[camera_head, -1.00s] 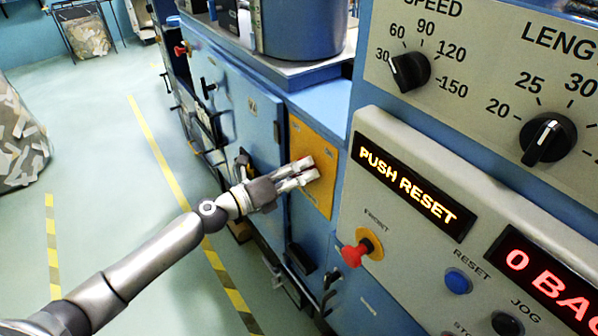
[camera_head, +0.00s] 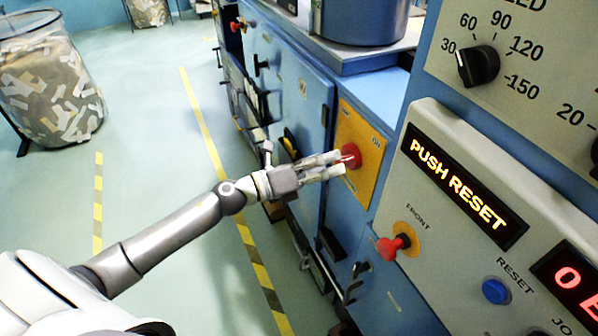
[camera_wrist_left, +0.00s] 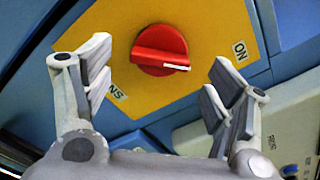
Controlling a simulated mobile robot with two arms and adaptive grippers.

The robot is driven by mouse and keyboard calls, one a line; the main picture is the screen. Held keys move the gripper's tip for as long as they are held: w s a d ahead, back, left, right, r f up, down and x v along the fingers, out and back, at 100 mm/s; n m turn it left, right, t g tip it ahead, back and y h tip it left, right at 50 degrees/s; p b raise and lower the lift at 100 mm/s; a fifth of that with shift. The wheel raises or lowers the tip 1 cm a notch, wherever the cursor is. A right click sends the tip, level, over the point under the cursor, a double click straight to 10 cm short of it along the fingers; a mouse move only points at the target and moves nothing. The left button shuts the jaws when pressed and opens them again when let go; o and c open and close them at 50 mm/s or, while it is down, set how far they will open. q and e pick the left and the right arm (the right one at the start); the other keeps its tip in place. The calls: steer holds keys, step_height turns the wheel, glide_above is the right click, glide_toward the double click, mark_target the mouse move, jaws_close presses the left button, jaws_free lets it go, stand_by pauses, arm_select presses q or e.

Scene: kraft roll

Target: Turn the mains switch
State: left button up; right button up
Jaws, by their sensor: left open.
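The mains switch is a red round knob (camera_wrist_left: 160,50) with a raised grip and a white pointer mark, on a yellow plate (camera_wrist_left: 110,20). The pointer lies nearly level in the left wrist view, pointing right, below the "ON" label. In the head view the red knob (camera_head: 350,155) shows on the yellow plate (camera_head: 360,190), partly behind my fingers. My left gripper (camera_head: 338,165) is at the knob. In the left wrist view the left gripper (camera_wrist_left: 155,88) is open, one finger on each side of the knob, with gaps to both. My right gripper is out of view.
A grey control panel with a red front knob (camera_head: 392,246), a blue reset button (camera_head: 496,290) and a lit "PUSH RESET" display (camera_head: 462,192) stands to the right. A blue cabinet door (camera_head: 300,100) is left of the yellow plate. A bin of paper scraps (camera_head: 50,95) stands at far left.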

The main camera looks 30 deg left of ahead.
arm_select(q)
steer(key=v, duration=0.7)
steer(key=shift+s+a, duration=0.15)
steer(key=shift+s, duration=0.05)
